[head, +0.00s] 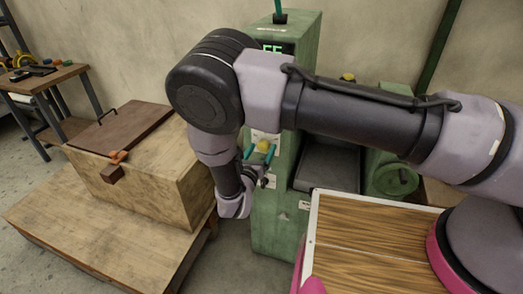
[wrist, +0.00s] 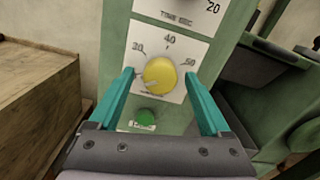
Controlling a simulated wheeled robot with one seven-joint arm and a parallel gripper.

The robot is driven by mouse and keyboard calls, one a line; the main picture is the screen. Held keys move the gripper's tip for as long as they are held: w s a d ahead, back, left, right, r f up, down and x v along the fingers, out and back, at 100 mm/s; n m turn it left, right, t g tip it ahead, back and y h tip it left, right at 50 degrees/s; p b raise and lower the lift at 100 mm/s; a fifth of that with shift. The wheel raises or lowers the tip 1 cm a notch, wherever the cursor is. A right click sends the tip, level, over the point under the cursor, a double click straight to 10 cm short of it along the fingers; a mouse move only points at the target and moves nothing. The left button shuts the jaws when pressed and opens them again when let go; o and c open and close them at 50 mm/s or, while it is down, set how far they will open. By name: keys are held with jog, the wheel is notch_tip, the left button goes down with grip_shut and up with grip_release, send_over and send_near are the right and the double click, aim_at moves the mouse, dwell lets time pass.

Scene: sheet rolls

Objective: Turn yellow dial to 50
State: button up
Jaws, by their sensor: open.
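The yellow dial (wrist: 160,75) sits on a white plate on the front of the green machine (wrist: 232,50). In the wrist view, 30 is printed at its upper left, 40 above and 50 at its upper right. A pale mark shows on the dial's lower left; I cannot tell its exact setting. My gripper (wrist: 159,73) is open, its teal fingers on either side of the dial, with no clear contact. In the head view, the dial (head: 263,146) shows between the fingertips of my gripper (head: 259,152). My arm hides part of the machine.
A green button (wrist: 147,116) is below the dial, and a TIME SEC plate (wrist: 177,17) is above. A wooden box (head: 140,180) with a brown lid stands left on a low platform (head: 100,245). A small table (head: 45,80) stands farther back. A partly hidden green display (head: 271,48) tops the machine.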

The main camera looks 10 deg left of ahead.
grip_shut()
